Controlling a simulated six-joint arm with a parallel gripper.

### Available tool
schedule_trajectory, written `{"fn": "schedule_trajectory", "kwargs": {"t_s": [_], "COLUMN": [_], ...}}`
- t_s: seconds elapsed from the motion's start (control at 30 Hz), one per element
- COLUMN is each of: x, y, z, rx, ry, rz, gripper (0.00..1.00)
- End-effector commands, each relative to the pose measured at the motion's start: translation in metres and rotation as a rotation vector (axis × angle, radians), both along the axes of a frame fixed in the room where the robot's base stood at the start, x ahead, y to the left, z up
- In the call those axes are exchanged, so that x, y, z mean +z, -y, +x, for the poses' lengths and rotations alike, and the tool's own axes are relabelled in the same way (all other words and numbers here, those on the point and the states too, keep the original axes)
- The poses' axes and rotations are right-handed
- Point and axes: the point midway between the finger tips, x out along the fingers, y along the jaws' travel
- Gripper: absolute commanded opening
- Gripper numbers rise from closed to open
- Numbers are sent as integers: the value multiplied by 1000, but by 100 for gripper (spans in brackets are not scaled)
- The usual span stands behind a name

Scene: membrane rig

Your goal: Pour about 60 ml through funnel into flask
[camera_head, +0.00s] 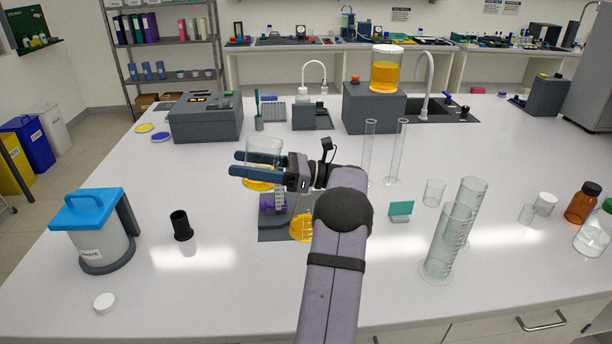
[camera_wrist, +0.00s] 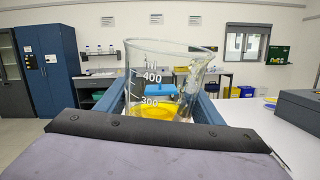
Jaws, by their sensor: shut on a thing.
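My gripper (camera_head: 238,163) is shut on a clear glass beaker (camera_head: 264,146), with its dark blue fingers on either side of it. The beaker holds yellow liquid (camera_head: 258,184) low down and is above the bench stand. In the wrist view the beaker (camera_wrist: 150,68) shows 300 and 400 marks, with yellow liquid near its bottom; any slight tilt is hard to judge. A flask (camera_head: 302,226) with orange-yellow liquid is beside the grey stand (camera_head: 285,234), partly hidden by my arm. I cannot make out the funnel.
A purple clamp (camera_head: 268,205) is on the stand below the beaker. A black cup (camera_head: 181,226) and blue-lidded waste bin (camera_head: 98,240) are left. Tall glass cylinders (camera_head: 437,250) stand right. A yellow-filled tank (camera_head: 385,75) sits on a grey block behind. The front left bench is mostly clear.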

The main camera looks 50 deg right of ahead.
Motion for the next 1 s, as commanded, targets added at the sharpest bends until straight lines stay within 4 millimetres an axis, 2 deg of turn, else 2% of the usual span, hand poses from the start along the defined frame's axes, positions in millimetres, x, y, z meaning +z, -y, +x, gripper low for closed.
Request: {"fn": "schedule_trajectory", "kwargs": {"t_s": [0.1,0.4,1.0], "x": [-10,-29,-33], "y": [-6,-12,-13], "z": [1,2,3], "rx": [1,3,2], "ry": [-16,-37,-42], "rz": [-98,-216,-244], "gripper": [29,29,29]}}
